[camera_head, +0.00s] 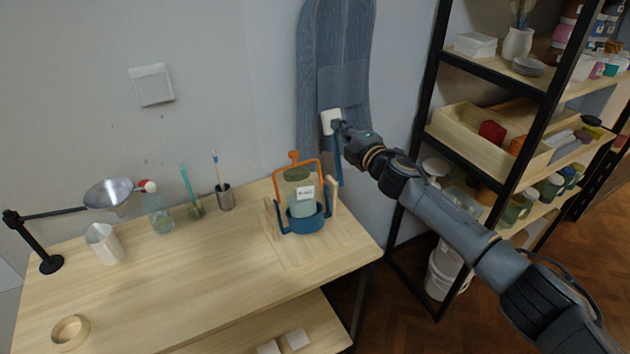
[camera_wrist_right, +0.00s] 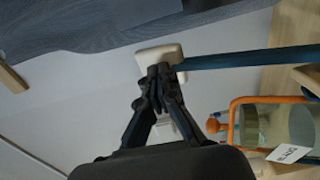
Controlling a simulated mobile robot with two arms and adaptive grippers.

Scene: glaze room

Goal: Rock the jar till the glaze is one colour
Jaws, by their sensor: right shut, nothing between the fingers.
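The glass jar (camera_head: 299,190) holds pale green glaze, has a white label, and sits in a blue cradle (camera_head: 306,222) under an orange frame (camera_head: 294,158). The jar also shows in the right wrist view (camera_wrist_right: 280,126); whether its glaze is all one colour I cannot tell. A blue bar (camera_head: 339,166) rises beside the cradle to a white block (camera_head: 331,119). My right gripper (camera_head: 340,127) is shut and empty at the white block, its fingertips (camera_wrist_right: 160,78) overlapping it in the right wrist view; contact is unclear. My left gripper is out of view.
A grey-blue apron (camera_head: 340,60) hangs behind the white block. On the table (camera_head: 220,270) stand a metal bowl on a stand (camera_head: 108,192), a white cup (camera_head: 104,244), a bottle (camera_head: 158,215) and brush holders. Shelves (camera_head: 480,165) stand at right. The table's front middle is clear.

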